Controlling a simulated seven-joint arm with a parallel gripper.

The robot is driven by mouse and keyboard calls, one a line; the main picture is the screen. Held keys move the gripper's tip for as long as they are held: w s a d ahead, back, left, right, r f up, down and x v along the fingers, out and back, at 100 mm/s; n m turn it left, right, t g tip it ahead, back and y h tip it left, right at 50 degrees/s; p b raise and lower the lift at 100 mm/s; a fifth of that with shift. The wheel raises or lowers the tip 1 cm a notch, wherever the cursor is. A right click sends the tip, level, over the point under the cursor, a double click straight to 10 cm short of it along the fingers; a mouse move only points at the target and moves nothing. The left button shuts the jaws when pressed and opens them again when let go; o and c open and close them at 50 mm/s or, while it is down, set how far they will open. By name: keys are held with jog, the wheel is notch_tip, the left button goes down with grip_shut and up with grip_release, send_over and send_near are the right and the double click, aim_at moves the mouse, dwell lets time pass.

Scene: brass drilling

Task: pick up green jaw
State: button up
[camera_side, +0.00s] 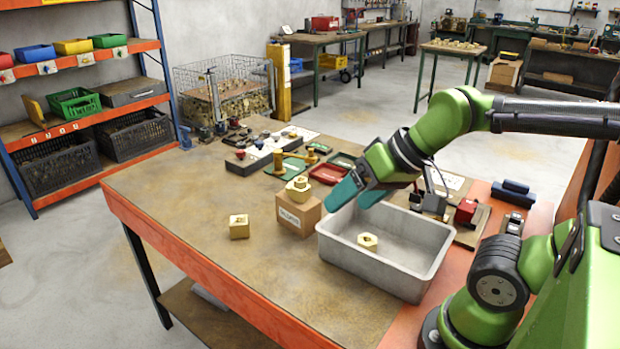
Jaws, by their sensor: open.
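My gripper (357,195) hangs over the back left rim of the grey bin (420,284), pointing down and left. It is open, with two teal-green jaw pieces at its end, and nothing shows between them. I cannot tell whether the green jaw is one of these pieces or a separate part. A flat green piece (284,166) lies on the workbench behind the cardboard box, left of my gripper and apart from it. Part of it is hidden behind brass parts.
A brass part (367,242) lies in the grey bin. A brass fitting (298,188) sits on the cardboard box (291,217), close left of my gripper. A brass block (239,227) stands on the workbench (190,198). Red trays and tools crowd the back; the front left is clear.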

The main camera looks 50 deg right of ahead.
jog(key=w+d+f+m+g+h, duration=0.15)
jog(key=w+d, duration=0.25)
jog(key=d, duration=0.7)
jog(key=w+d+f+m+g+h, duration=0.15)
jog(key=w+d, duration=0.35)
jog(key=d, duration=0.7)
jog(key=s+d+f+n+g, duration=0.1)
jog(key=d+n, duration=0.2)
jog(key=d, duration=0.7)
jog(key=s+d+f+n, duration=0.1)
jog(key=d+f+n, duration=0.15)
jog(key=d, duration=0.85)
jog(key=shift+n+y, duration=0.5)
jog(key=shift+n, duration=0.25)
jog(key=x, duration=1)
jog(key=w+x, duration=0.1)
jog(key=x, duration=0.5)
jog(key=shift+a, duration=0.35)
